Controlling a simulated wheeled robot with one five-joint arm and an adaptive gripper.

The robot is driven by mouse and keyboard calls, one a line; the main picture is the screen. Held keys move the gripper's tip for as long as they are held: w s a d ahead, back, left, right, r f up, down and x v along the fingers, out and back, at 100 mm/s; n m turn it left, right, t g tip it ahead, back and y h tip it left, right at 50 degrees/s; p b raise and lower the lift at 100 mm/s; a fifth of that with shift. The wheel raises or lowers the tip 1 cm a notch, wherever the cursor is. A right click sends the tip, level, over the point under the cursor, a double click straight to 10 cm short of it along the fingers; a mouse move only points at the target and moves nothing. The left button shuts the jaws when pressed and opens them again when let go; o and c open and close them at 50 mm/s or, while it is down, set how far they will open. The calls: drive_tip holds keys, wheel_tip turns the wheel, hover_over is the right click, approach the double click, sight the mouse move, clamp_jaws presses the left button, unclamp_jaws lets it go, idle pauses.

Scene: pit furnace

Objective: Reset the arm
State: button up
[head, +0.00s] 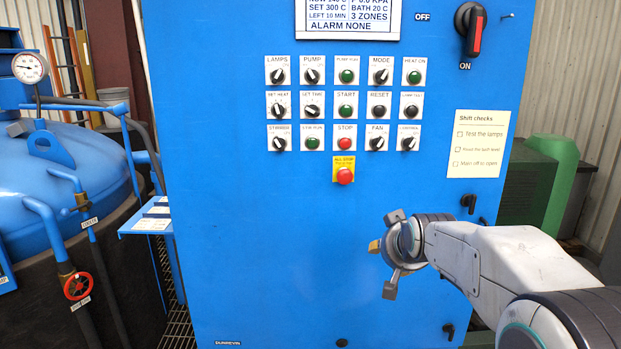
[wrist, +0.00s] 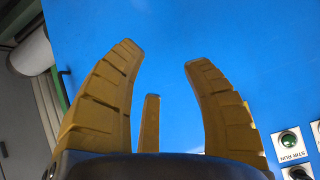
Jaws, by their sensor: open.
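My gripper (head: 383,255) is in the lower right of the head view, in front of the blue control cabinet (head: 260,250). It is below and to the right of the red stop button (head: 344,176) on its yellow plate. In the wrist view, the fingers of my gripper (wrist: 160,75) are spread apart with nothing between them. Blue cabinet face (wrist: 230,30) fills most of the view behind them. My arm comes in from the lower right of the head view and hides part of the cabinet's lower right.
Rows of knobs and buttons (head: 345,105) sit on the cabinet. A red-handled main switch (head: 473,32) is at the upper right, above a shift checks note (head: 478,143). A small shelf (head: 148,222) juts out at left, near a blue furnace lid (head: 60,180) and red valve wheel (head: 77,286).

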drive_tip(key=s+f+n+g, duration=0.1)
drive_tip(key=s+f+g, duration=0.35)
drive_tip(key=s, duration=0.55)
drive_tip(key=s+f+n+g, duration=0.1)
drive_tip(key=s+f+g, duration=0.2)
drive_tip(key=s+f, duration=0.5)
drive_tip(key=s+r+g+p, duration=0.2)
drive_tip(key=s+r+p, duration=0.1)
drive_tip(key=s, duration=1.3)
drive_tip(key=r+t+p, duration=0.1)
drive_tip(key=s+r+p, duration=0.1)
drive_tip(key=r, duration=0.1)
drive_tip(key=r+t, duration=0.1)
drive_tip(key=r, duration=0.1)
drive_tip(key=shift+s+a+r+t+p, duration=0.1)
drive_tip(key=shift+s+a+t+p, duration=0.05)
drive_tip(key=shift+s+t+p, duration=0.25)
